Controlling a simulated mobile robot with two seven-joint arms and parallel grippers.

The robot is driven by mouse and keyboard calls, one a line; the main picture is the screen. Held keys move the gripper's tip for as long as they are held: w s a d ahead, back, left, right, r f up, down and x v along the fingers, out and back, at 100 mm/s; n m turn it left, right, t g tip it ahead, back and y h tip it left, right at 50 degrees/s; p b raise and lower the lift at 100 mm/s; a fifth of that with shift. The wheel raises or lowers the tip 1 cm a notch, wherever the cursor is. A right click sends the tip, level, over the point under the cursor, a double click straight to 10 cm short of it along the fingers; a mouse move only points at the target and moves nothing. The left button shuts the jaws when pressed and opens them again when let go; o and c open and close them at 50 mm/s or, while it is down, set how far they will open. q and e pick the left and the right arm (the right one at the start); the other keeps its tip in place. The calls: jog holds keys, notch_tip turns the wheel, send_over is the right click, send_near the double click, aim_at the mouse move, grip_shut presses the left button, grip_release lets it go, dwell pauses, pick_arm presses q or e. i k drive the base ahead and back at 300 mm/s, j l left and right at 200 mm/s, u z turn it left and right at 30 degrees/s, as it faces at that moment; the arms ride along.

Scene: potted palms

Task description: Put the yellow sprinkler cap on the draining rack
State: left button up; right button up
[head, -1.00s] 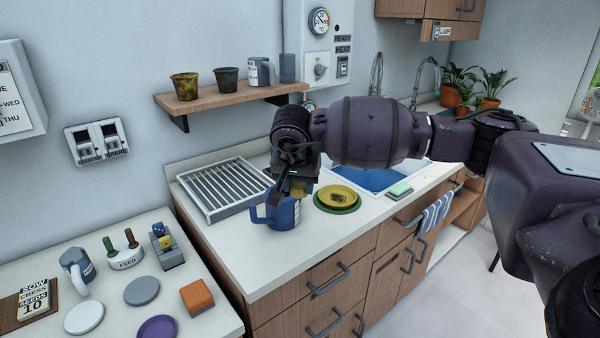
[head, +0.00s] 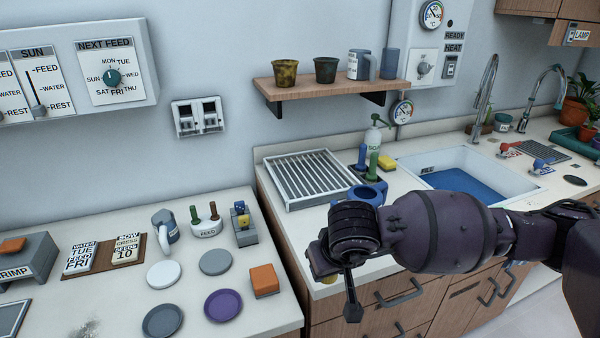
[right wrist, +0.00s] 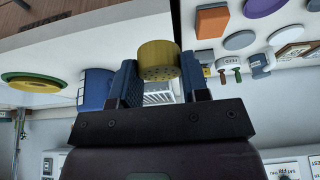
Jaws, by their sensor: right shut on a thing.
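The yellow sprinkler cap (right wrist: 158,60) is a short cylinder with a perforated face. In the right wrist view it sits between the two blue-grey fingers of my right gripper (right wrist: 159,80), which is shut on it. The draining rack (head: 312,178), a metal tray with parallel bars, lies on the counter farther back and looks empty. The cap is apart from the rack. My left gripper is not in view.
A blue mug (head: 366,192) stands at the rack's right front corner, partly hidden by my arm. Behind it are brushes and a soap bottle (head: 377,138). A shelf with pots (head: 330,86) hangs above. The sink (head: 470,178) is to the right.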

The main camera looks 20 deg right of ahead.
aim_at(308, 184)
jog(key=i+l+u, duration=0.15)
jog(key=l+u, duration=0.5)
jog(key=i+l+u, duration=0.1)
jog(key=l+u, duration=0.2)
jog(key=l, duration=0.15)
